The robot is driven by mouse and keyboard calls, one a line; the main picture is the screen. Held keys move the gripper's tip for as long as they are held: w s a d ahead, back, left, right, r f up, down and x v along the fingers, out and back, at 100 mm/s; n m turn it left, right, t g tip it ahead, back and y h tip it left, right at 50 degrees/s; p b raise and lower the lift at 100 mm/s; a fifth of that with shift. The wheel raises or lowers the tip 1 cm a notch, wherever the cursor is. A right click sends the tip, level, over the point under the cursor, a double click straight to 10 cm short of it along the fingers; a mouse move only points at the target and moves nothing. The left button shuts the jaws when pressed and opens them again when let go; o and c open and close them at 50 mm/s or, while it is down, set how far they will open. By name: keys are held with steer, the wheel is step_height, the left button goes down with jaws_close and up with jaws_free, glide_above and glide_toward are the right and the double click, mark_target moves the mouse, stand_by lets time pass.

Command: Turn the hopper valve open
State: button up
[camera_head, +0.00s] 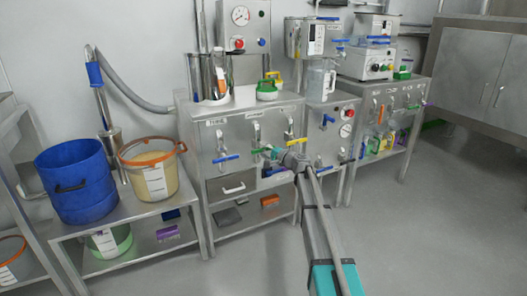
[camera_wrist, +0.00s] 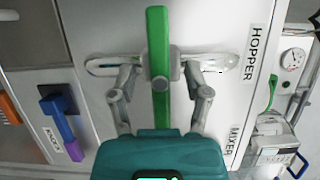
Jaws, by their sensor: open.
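The green valve handle (camera_wrist: 158,28) runs up and down the wrist view, on a round pivot on the steel panel, with a silver fitting (camera_wrist: 105,64) behind it. The label HOPPER (camera_wrist: 254,50) is to its right. My gripper (camera_wrist: 161,84) is open, with one finger on each side of the handle. I see gaps between the fingers and the handle. In the head view the green handle (camera_head: 262,151) is on the front of the middle cabinet, partly hidden by my gripper (camera_head: 277,155).
Blue handle (camera_head: 225,158) and yellow handle (camera_head: 296,140) are on the same cabinet front. A blue drum (camera_head: 76,180) and an orange-rimmed tub (camera_head: 150,170) stand on a bench at left. The floor (camera_head: 420,220) at right is clear.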

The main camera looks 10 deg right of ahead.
steer(key=shift+c, duration=0.2)
jaws_close()
